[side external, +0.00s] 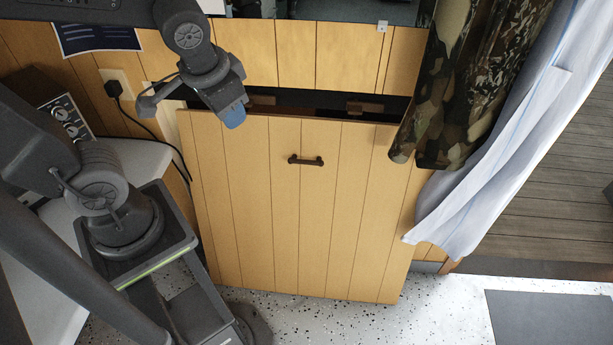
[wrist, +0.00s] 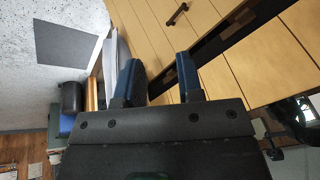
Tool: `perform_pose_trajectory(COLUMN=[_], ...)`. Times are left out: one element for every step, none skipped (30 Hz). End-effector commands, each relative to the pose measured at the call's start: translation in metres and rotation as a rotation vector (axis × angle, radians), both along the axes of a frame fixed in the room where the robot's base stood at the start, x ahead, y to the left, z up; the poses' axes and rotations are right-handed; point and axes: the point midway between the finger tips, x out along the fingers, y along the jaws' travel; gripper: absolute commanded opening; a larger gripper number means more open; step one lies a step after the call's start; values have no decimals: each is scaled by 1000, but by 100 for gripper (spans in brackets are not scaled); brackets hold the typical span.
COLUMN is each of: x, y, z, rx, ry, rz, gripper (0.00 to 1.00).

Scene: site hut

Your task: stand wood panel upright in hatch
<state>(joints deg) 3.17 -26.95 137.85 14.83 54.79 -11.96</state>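The wood panel (side external: 290,210), pale with vertical grooves and a dark handle (side external: 305,160), stands on its lower edge in front of the hatch (side external: 330,104). Its top edge is apart from the wall, and a dark gap shows behind it, so it seems tilted. My gripper (side external: 233,116) is at the panel's top edge near the left corner. In the wrist view my gripper (wrist: 158,64) has its blue fingers apart. The panel (wrist: 150,28) and the gap (wrist: 212,45) show beyond them. I cannot tell whether a finger touches the panel.
A camouflage curtain (side external: 465,80) hangs by the panel's upper right corner, with a white curtain (side external: 510,140) beside it. A plug and cable (side external: 115,90) are on the wall at left, above a white worktop (side external: 140,152).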

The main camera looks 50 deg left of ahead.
Motion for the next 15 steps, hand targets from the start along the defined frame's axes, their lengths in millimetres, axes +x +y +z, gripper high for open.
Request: perform_pose_trajectory(x=[8, 12, 18, 23, 27, 34, 38, 44, 50, 56, 61, 68, 74, 80, 87], y=[6, 10, 15, 19, 23, 29, 32, 36, 41, 43, 47, 51, 53, 55, 59], z=[-12, -18, -26, -32, -38, -46, -52, -58, -67, -73, -80, -89, -95, -103, -112], rx=[57, 92, 141, 177, 216, 268, 307, 346, 400, 440, 480, 533, 574, 613, 666], ry=[60, 88, 119, 140, 160, 185, 201, 214, 230, 240, 247, 254, 256, 257, 256], rz=[10, 18, 29, 35, 39, 44, 45, 47, 48, 46, 42, 37, 30, 23, 11], gripper=[34, 34, 34, 34, 34, 34, 34, 34, 34, 34, 34, 34, 34, 34, 34])
